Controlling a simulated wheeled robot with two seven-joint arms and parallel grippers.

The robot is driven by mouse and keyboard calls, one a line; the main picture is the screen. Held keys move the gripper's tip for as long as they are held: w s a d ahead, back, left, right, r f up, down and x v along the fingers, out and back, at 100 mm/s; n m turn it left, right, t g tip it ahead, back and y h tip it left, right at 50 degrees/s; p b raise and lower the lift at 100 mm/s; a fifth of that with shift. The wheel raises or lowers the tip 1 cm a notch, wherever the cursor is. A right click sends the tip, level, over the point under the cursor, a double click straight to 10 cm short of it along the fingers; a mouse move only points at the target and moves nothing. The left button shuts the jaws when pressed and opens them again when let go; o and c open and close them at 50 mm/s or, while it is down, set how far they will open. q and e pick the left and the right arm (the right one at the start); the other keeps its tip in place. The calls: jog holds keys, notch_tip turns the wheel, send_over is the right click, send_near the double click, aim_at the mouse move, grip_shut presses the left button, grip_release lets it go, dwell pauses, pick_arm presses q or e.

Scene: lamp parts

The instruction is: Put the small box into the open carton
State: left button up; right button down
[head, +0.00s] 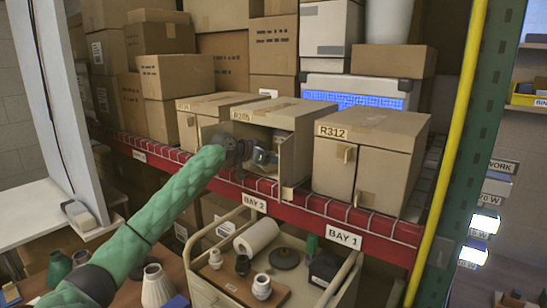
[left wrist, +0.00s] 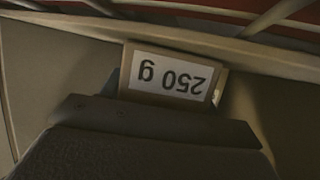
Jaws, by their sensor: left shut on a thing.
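The open carton (head: 280,113) is the middle one on the red shelf, its front flap (head: 295,157) swung out at the right. My left arm reaches to its open front, and my left gripper (head: 263,157) is at the mouth of the carton. In the left wrist view, the small box (left wrist: 175,78), with a white "250 g" label upside down, is held against my dark gripper finger. My left gripper is shut on it. In the head view I cannot make the small box out. My right gripper is not in view.
A closed carton (head: 372,150) marked R312 stands right of the open one, and another carton (head: 205,108) stands left. Below is a cart with a paper roll (head: 256,237) and several lamp parts. A yellow post (head: 447,150) rises at the right.

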pick_arm(q)
jog(key=o, duration=0.9)
jog(key=shift+f, duration=0.1)
jog(key=o, duration=0.3)
